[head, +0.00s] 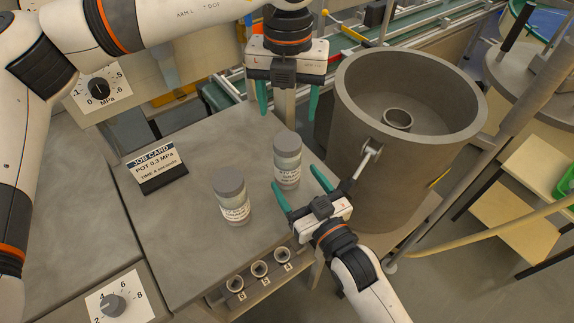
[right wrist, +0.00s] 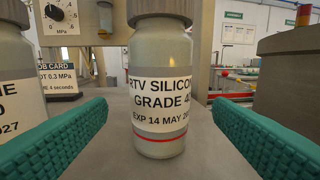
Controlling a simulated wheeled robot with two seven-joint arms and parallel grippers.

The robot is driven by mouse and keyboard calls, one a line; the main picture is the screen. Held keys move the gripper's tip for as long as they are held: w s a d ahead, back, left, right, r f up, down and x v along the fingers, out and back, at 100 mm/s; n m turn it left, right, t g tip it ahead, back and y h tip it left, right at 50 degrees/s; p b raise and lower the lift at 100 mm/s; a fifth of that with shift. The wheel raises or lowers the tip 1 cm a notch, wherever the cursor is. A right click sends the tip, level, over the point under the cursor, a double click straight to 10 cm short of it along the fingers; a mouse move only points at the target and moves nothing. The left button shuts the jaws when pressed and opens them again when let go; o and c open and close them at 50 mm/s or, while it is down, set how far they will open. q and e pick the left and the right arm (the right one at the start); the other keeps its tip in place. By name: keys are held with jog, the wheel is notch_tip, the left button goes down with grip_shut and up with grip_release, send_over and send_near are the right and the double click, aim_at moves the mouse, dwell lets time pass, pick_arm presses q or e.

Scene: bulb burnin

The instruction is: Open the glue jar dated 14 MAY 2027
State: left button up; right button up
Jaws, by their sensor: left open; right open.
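The glue jar dated 14 MAY (right wrist: 160,90) is a grey bottle with a grey cap, standing upright on the bench. Its label reads RTV SILICONE, and the end of the year is cut off at the label's curve. In the head view it is the right jar (head: 287,174). My right gripper (head: 296,181) is open, low over the bench, with a finger toward each side of this jar; contact is not visible. My left gripper (head: 288,110) is open and empty, above and behind the jar's cap, fingers pointing down. A second similar jar (head: 232,203) stands to the left.
A job card (head: 157,167) stands at the bench's left. A large grey pot (head: 440,130) stands right of the bench, close to my right gripper. Several small cups (head: 260,268) sit in a front rack. Free bench top (head: 180,230) lies left of the jars.

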aim_at(286, 167)
jog(key=shift+x, duration=2.75)
jog(key=shift+s, duration=0.1)
jog(key=shift+c, duration=0.4)
